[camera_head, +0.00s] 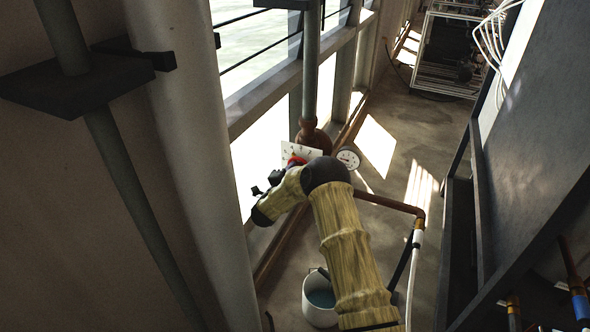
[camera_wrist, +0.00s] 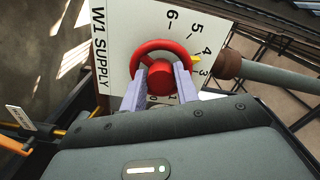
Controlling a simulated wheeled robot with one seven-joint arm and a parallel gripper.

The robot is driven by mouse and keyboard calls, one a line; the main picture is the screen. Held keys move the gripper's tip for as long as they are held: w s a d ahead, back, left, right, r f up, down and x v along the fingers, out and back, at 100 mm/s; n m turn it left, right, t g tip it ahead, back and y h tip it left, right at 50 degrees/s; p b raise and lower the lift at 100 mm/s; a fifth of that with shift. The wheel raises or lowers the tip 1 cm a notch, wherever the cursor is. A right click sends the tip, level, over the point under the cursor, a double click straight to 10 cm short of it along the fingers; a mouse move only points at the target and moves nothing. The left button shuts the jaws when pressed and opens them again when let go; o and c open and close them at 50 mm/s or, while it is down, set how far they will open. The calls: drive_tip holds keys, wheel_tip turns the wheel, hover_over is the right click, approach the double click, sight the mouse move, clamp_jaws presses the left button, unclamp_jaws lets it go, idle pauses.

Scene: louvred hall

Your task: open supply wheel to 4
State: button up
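The red supply wheel (camera_wrist: 160,46) sits on a white dial plate (camera_wrist: 112,55) marked "W1 SUPPLY", with numbers around its rim. Its yellow pointer (camera_wrist: 197,59) lies between 3 and 4. My gripper (camera_wrist: 160,76) has its two pale fingers on opposite sides of the red hub, closed up against it. In the head view the wheel (camera_head: 297,160) shows as a small red patch in front of the white plate (camera_head: 303,150), partly hidden by my arm. The fingertips are not clear there.
A brown pipe fitting (camera_wrist: 228,64) joins a grey pipe beside the dial. A round gauge (camera_head: 348,158) stands right of the plate. A white bucket (camera_head: 320,312) of water is on the floor below. A dark panel (camera_head: 530,130) bounds the right; the floor between is partly clear.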

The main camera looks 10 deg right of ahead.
drive_tip(key=shift+o, duration=1)
drive_tip(key=shift+w+d+r, duration=0.3)
drive_tip(key=shift+d+r, duration=0.35)
drive_tip(key=shift+d, duration=0.15)
drive_tip(key=shift+o, duration=0.8)
drive_tip(key=shift+s+a+f+p, duration=0.2)
drive_tip(key=shift+s+a+p, duration=0.1)
drive_tip(key=shift+s+a, duration=0.15)
drive_tip(key=v, duration=0.5)
wheel_tip(320, 180, up, 9)
drive_tip(key=p, duration=0.1)
drive_tip(key=shift+s+a, duration=0.2)
drive_tip(key=shift+a, duration=0.05)
drive_tip(key=shift+a+r, duration=0.1)
drive_tip(key=shift+r, duration=0.05)
